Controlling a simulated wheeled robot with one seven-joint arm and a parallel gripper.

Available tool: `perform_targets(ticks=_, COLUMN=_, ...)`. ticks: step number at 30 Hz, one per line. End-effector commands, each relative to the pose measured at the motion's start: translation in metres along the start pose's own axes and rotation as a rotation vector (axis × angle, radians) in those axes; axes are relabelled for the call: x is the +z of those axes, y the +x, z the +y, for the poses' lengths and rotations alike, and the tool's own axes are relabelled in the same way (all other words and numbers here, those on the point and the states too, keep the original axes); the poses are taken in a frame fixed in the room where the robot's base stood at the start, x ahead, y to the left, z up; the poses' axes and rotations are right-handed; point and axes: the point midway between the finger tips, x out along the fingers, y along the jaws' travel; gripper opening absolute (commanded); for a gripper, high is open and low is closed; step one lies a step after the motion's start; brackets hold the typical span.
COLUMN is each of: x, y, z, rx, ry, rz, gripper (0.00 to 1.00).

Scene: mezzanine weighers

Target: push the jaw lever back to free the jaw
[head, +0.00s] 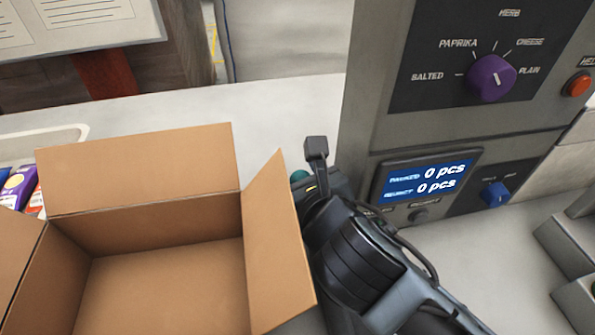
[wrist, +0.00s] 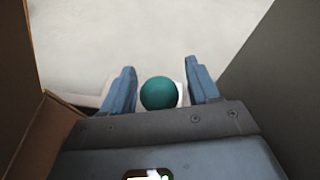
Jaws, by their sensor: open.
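A round teal ball knob (wrist: 158,93) shows in the wrist view between the two blue-grey fingers of my gripper (wrist: 159,67). The fingers stand apart, with a gap on the right side and a smaller one on the left. I take the ball for the end of the jaw lever, but its shaft is hidden. A pale piece shows just behind it. In the head view the ball (head: 299,176) peeks out to the left of my gripper (head: 322,188), which hides the rest. I cannot make out the jaw itself.
An open, empty cardboard box (head: 140,180) stands close on the left, its flap next to my gripper. A grey machine panel (head: 372,110) with a purple dial (head: 491,77) and a screen (head: 428,180) rises on the right. The pale counter (head: 260,110) behind is clear.

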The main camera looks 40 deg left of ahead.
Motion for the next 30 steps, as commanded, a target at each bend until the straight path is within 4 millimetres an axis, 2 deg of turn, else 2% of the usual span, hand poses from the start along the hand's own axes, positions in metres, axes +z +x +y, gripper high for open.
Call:
perform_targets(ticks=7, x=0.0, y=0.0009, z=-0.0001, rx=0.0, ry=0.0, rz=-0.001, gripper=0.6)
perform_targets(ticks=26, x=0.0001, y=0.0007, z=0.0, rx=0.0, ry=0.0, rz=-0.001, gripper=0.0)
perform_targets(ticks=30, x=0.0001, y=0.0007, z=0.0, rx=0.0, ry=0.0, rz=0.0, gripper=0.0)
